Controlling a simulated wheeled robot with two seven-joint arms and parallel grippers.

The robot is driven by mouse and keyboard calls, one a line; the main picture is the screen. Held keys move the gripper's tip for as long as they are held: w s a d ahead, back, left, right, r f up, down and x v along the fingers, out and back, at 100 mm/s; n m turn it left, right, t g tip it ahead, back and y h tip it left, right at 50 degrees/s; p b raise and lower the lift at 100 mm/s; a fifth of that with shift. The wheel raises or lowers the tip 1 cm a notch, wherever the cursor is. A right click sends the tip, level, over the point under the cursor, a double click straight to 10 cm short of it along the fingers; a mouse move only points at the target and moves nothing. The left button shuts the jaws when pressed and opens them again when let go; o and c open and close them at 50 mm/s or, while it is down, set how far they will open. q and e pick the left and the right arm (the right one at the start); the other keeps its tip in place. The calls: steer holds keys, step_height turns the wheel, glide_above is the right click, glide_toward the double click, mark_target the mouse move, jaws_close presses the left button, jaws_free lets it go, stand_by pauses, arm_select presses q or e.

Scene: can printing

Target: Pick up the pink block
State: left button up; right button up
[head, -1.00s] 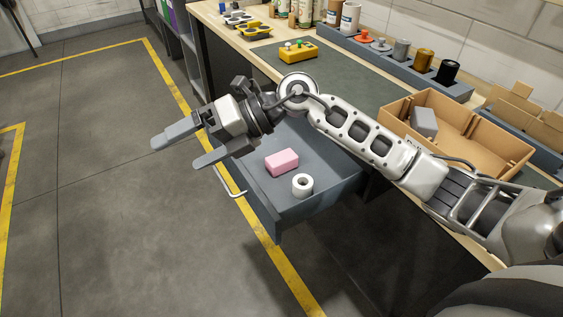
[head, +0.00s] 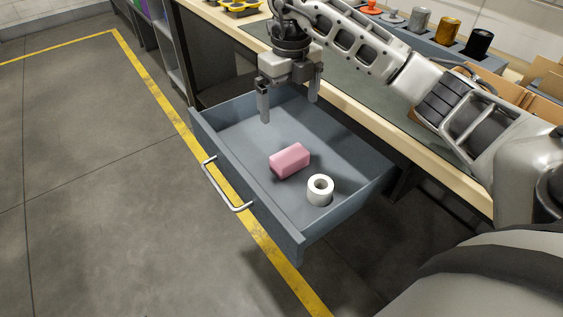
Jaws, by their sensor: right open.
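The pink block (head: 290,160) lies on the floor of an open grey drawer (head: 235,143), near its middle. My right gripper (head: 290,110) points down above the far part of the drawer, with its two fingers spread and nothing between them. It is above and beyond the pink block and apart from it. No part of the block is hidden. My left gripper does not show.
A white roll (head: 320,189) stands in the drawer close to the block, on its near right. The drawer's front has a metal handle (head: 226,186). The workbench edge (head: 362,112) runs along the drawer's right. Cardboard boxes (head: 540,98) and several cans stand on the bench.

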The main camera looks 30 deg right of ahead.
mark_target(290, 154)
step_height(290, 154, down, 12)
steer(key=shift+w+r, duration=0.15)
steer(key=shift+r, duration=0.1)
steer(key=f, duration=0.5)
steer(key=shift+s+d+f, duration=0.1)
steer(key=shift+s+d, duration=0.05)
steer(key=shift+s, duration=0.1)
steer(key=c, duration=0.9)
